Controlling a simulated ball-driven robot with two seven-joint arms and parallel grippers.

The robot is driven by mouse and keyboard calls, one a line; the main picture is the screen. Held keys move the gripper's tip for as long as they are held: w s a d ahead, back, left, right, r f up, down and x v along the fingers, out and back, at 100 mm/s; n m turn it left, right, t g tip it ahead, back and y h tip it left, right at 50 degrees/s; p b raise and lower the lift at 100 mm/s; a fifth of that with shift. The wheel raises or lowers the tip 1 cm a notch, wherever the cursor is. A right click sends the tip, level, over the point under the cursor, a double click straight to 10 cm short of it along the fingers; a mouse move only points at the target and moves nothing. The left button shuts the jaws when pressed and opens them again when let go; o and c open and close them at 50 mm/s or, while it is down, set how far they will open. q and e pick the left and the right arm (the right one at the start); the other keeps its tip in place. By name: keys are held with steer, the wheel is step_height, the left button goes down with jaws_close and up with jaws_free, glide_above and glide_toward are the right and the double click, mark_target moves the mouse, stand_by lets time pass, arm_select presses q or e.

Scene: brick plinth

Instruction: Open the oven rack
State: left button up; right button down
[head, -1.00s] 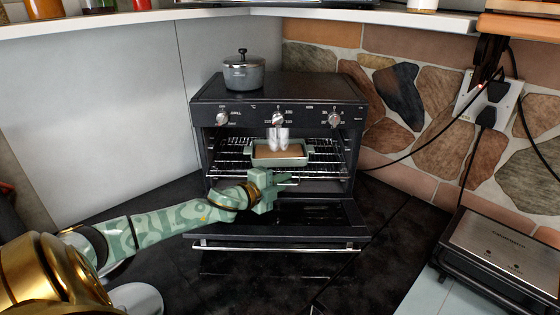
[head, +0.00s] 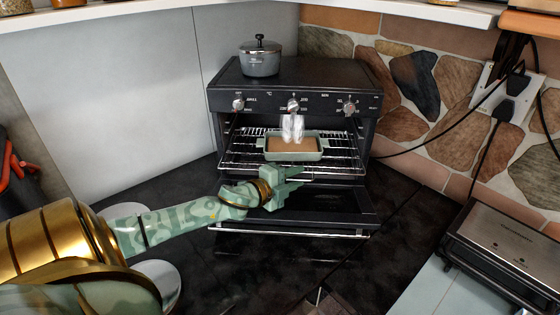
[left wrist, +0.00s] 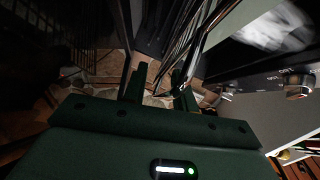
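The black oven (head: 295,88) stands in the corner with its door (head: 330,203) folded down. Its wire rack (head: 345,155) sticks out of the opening and carries a pale green dish (head: 318,150) with brown contents. My left gripper (head: 297,177) is at the rack's front edge, above the lowered door. In the left wrist view the gripper's fingers (left wrist: 156,84) are apart, with rack wires (left wrist: 205,30) running down to the right finger. Whether the fingers touch the rim is unclear. My right gripper is not in view.
A grey lidded pot (head: 260,60) stands on the oven. A silver and black grill appliance (head: 505,250) is at the right. Cables hang from a wall socket (head: 500,92). A shelf (head: 180,15) runs above.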

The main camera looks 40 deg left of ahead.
arm_select(q)
steer(key=s, duration=0.5)
steer(key=s+a+r+p, duration=0.1)
steer(key=s, duration=0.4)
steer(key=s+r+p, duration=0.1)
steer(key=s, duration=0.4)
steer(key=shift+s+a, duration=0.3)
steer(key=shift+a, duration=0.05)
steer(key=shift+r, duration=0.1)
